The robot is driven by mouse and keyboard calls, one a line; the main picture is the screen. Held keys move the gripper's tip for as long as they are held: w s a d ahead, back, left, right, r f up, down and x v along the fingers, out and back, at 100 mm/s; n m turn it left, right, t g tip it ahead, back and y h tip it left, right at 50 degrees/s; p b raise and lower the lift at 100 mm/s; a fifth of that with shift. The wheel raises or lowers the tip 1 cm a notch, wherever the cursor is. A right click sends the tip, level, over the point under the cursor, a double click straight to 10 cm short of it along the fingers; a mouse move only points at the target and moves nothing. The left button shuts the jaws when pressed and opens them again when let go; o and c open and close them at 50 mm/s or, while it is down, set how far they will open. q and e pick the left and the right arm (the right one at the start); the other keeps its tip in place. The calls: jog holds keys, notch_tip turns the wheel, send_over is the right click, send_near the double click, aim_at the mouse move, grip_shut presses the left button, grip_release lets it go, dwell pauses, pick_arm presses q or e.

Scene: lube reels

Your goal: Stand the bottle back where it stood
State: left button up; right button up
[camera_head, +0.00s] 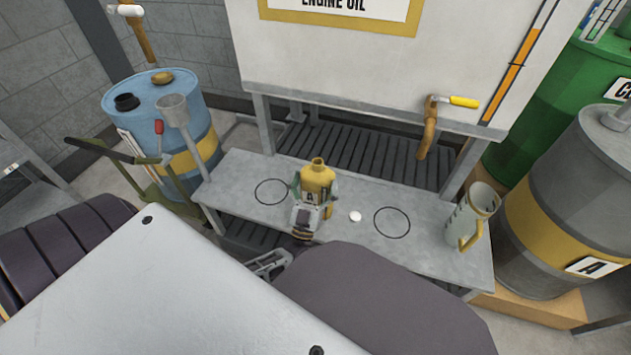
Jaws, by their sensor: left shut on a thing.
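A yellow bottle (318,178) with an open neck and a label marked A is upright over the bench. My left gripper (314,192) is shut on it, with a finger on each side. I cannot tell whether its base touches the bench. Two black ring outlines are drawn on the grey bench (235,170): a left ring (272,192) and a right ring (392,222). The bottle shows between them, nearer the left one. Both rings look empty. A small white round piece (355,216) lies right of the bottle. My right gripper is not recognizable in view.
A grey measuring jug (482,207) stands at the bench's right end. The engine oil tank (370,65) with its yellow-handled tap (432,118) overhangs the back. A blue drum (185,105) and funnel (172,108) are at left. Grey and green drums stand at right.

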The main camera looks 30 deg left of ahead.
dwell(0.3)
pick_arm(q)
jog(key=o, duration=1.7)
jog(key=shift+c, duration=0.2)
jog(key=shift+o, duration=0.3)
pick_arm(e)
jog(key=shift+w+r, duration=0.2)
pick_arm(q)
jog(key=shift+v, duration=0.85)
jog(key=p+v, duration=0.1)
jog(key=v, duration=0.2)
jog(key=shift+s, duration=0.25)
jog(key=s+d+p, duration=0.3)
jog(key=s+p, duration=0.1)
jog(key=s, duration=0.7)
jog(key=shift+s, duration=0.25)
pick_arm(e)
notch_tip(320, 180, up, 8)
jog(key=d+g+h, duration=0.1)
jog(key=shift+s+d+n+g, duration=0.3)
jog(key=shift+s+n, duration=0.1)
